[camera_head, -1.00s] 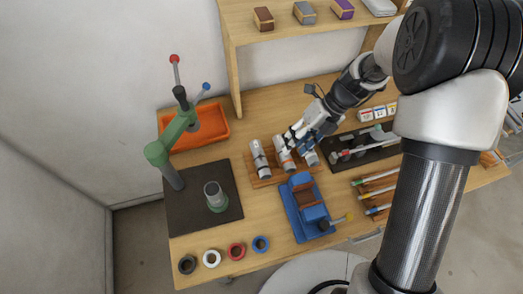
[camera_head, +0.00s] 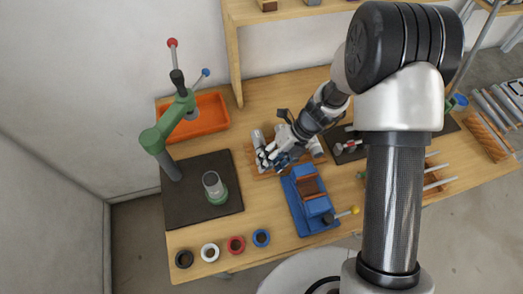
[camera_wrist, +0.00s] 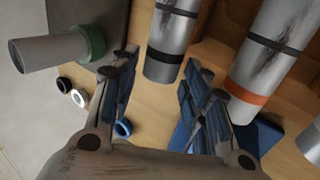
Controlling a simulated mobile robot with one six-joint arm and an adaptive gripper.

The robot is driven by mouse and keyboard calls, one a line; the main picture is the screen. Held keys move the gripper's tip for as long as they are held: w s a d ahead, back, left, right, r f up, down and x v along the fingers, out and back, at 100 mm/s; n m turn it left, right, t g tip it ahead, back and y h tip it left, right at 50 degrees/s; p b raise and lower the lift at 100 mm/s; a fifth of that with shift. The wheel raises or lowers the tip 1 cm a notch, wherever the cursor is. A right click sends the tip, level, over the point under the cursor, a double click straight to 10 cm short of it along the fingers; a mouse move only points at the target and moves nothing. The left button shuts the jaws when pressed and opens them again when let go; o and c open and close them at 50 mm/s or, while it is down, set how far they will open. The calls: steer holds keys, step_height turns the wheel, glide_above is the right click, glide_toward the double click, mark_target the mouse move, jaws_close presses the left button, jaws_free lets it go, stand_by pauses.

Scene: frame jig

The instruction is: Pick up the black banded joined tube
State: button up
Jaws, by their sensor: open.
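The black banded joined tube (camera_wrist: 172,40) is silver-grey with a thin dark ring and a wide black band near its lower end in the wrist view. In the head view it lies at the left of a wooden rack (camera_head: 252,160), partly hidden by my gripper (camera_head: 270,160). My gripper is open and empty in the wrist view (camera_wrist: 160,85). The tube's black-banded end shows beyond the gap between the fingers, and I cannot tell whether they touch it. An orange banded tube (camera_wrist: 272,55) lies to its right.
A blue vise (camera_head: 310,200) stands just in front of the rack. Several coloured rings (camera_head: 236,246) line the front edge. An orange tray (camera_head: 205,120) sits behind.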

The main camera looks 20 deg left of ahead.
steer(key=shift+s+a+f, duration=0.1)
steer(key=shift+a+f, duration=0.2)
steer(key=shift+f, duration=0.35)
steer(key=shift+c, duration=0.3)
steer(key=shift+r, duration=0.1)
jaws_close()
